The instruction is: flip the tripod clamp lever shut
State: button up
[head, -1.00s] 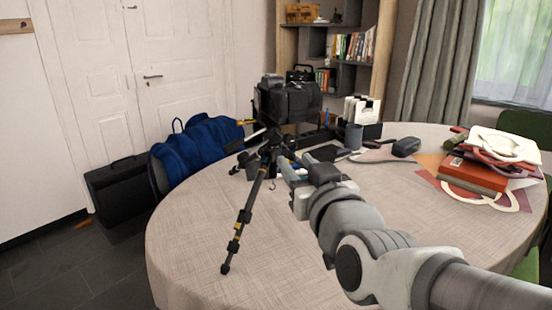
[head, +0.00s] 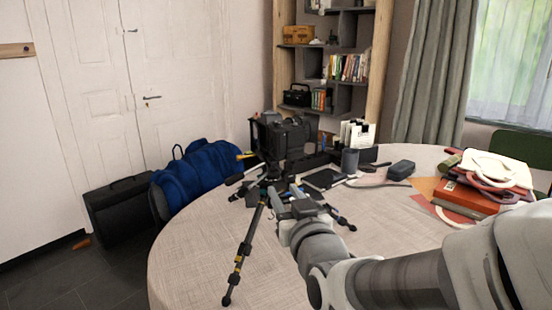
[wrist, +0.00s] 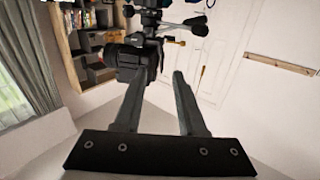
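A black tripod (head: 243,250) stands on the round table with its legs spread, and a black camera (head: 284,138) sits on top. In the wrist view the camera (wrist: 124,62) and the tripod head (wrist: 150,22) show beyond the fingers. Dark handles or levers (wrist: 194,26) stick out from the head toward the right there. I cannot tell which one is the clamp lever or how it stands. My gripper (head: 283,189) is beside the tripod below the camera. In the wrist view its fingers (wrist: 159,75) are apart with nothing visible between them.
The round table (head: 195,262) has free room at the front left. A dark cup (head: 350,161), a grey case (head: 400,170) and a red book stack (head: 466,198) lie behind and right. A blue bag (head: 195,175) is beyond the table's left edge.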

aim_at(270, 169)
jog(key=p+x, duration=0.2)
jog(key=x, duration=0.9)
jog(key=shift+w+a, duration=0.15)
jog(key=shift+w, duration=0.15)
grip_shut()
